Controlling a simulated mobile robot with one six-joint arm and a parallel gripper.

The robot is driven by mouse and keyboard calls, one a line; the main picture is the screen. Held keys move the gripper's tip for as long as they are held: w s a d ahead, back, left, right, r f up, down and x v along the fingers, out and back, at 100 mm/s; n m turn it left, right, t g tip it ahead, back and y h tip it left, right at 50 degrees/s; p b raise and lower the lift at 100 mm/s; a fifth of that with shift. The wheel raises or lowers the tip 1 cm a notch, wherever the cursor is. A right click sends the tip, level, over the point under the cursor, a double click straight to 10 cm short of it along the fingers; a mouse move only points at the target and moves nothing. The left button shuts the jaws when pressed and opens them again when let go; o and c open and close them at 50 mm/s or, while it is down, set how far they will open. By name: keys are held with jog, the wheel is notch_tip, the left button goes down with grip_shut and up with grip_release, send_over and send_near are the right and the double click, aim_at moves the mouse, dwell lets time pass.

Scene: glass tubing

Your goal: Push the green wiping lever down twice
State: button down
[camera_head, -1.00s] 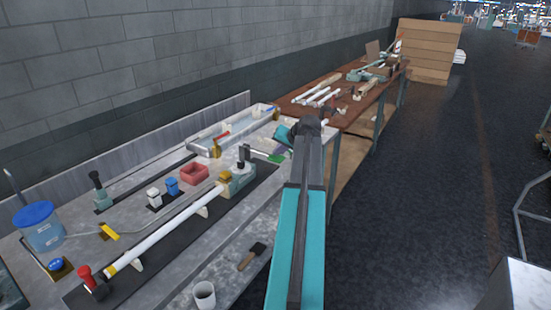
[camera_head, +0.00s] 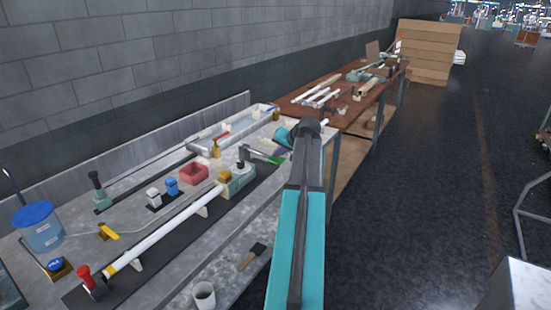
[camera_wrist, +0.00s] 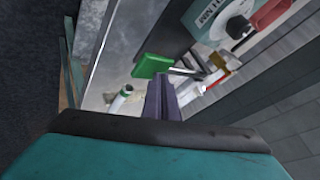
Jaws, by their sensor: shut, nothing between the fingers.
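The green wiping lever (camera_head: 267,158) sits at the far right end of the long white tube's fixture on the bench, its green end pointing right toward my arm. In the wrist view its green pad (camera_wrist: 152,66) lies just beyond my fingertips, with a metal rod running right from it. My gripper (camera_wrist: 161,82) is shut and empty, its dark fingers at the pad's lower right edge. I cannot tell whether they touch the pad. In the head view my arm partly hides the fingers.
A white tube (camera_head: 165,236) runs along the fixture. A red box (camera_head: 194,174) and a metal tray (camera_head: 235,130) stand behind it. A brush (camera_head: 251,256) and a white cup (camera_head: 204,295) lie near the front edge.

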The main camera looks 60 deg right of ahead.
aim_at(278, 160)
jog(key=shift+f+b, duration=0.75)
jog(key=shift+f, duration=0.85)
dwell(2.4)
jog(key=shift+r, duration=0.2)
dwell(0.4)
jog(key=shift+r+p, duration=1.55)
jog(key=shift+r, duration=1)
jog(key=shift+r+p, duration=1.4)
jog(key=shift+r, duration=1.1)
